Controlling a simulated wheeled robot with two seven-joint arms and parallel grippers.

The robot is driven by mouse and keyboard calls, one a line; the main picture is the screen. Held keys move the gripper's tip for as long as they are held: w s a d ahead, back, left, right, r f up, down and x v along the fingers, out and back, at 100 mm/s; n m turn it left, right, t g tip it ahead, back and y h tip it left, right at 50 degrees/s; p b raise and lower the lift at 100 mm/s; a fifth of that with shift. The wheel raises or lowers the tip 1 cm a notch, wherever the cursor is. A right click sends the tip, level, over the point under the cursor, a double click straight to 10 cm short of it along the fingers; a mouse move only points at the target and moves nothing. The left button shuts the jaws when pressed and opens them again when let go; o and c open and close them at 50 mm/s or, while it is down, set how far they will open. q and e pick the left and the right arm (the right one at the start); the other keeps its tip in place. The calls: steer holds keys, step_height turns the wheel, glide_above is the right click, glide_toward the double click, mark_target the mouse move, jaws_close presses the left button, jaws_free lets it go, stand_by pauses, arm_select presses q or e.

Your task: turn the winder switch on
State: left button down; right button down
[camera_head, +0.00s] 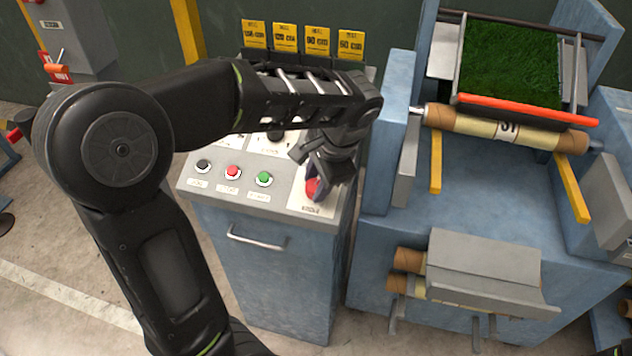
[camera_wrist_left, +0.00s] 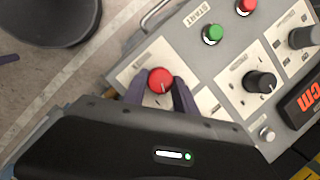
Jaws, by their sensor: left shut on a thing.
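A red round switch knob (camera_head: 312,188) sits at the near right corner of the grey sloped control panel (camera_head: 288,199), above a small label that I cannot read clearly. My left gripper (camera_head: 318,178) reaches down over the knob and partly hides it. In the left wrist view the red knob (camera_wrist_left: 160,79) shows between the two dark fingers of my left gripper (camera_wrist_left: 163,92), which are shut on it. The knob's sides are partly hidden by the fingers. My right gripper is not in view.
The panel also has a green button (camera_head: 264,178), a red button (camera_head: 233,171) and a black one (camera_head: 203,165). Yellow signs (camera_head: 285,39) stand behind the panel. To the right is a blue machine (camera_head: 465,200) with a turf piece (camera_head: 510,65) and a roll (camera_head: 505,130).

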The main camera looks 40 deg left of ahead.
arm_select(q)
steer(key=m+t+y, duration=0.1)
steer(key=m, duration=0.3)
steer(key=shift+d+m+b, duration=0.1)
steer(key=shift+m+b, duration=0.2)
stand_by(0.4)
steer(key=c, duration=1)
jaws_free()
steer(key=v, duration=0.7)
steer(key=shift+s+r, duration=0.2)
steer(key=shift+r, duration=0.15)
steer(key=shift+d, duration=0.2)
